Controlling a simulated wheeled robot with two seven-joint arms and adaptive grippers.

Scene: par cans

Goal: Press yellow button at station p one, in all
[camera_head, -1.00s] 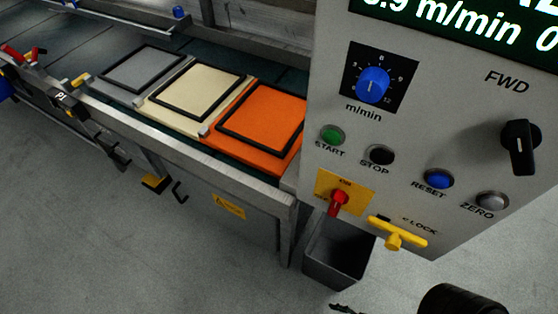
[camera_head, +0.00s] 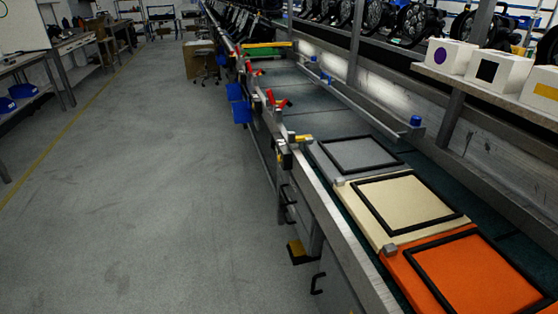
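A small yellow part (camera_head: 303,138), perhaps the yellow button, sits on the near rail of the conveyor line, just beyond the grey panel. A small dark plate is beside it; its lettering is too small to read in this view. A yellow-topped pedal (camera_head: 297,250) stands low beneath the line. Neither of my grippers is in view.
Grey (camera_head: 358,153), cream (camera_head: 410,205) and orange (camera_head: 475,275) panels with black frames lie on the dark belt. Red handles (camera_head: 277,103) and blue bins (camera_head: 240,110) line the rail further off. White boxes (camera_head: 500,72) stand on the right shelf. The left floor (camera_head: 150,190) is clear.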

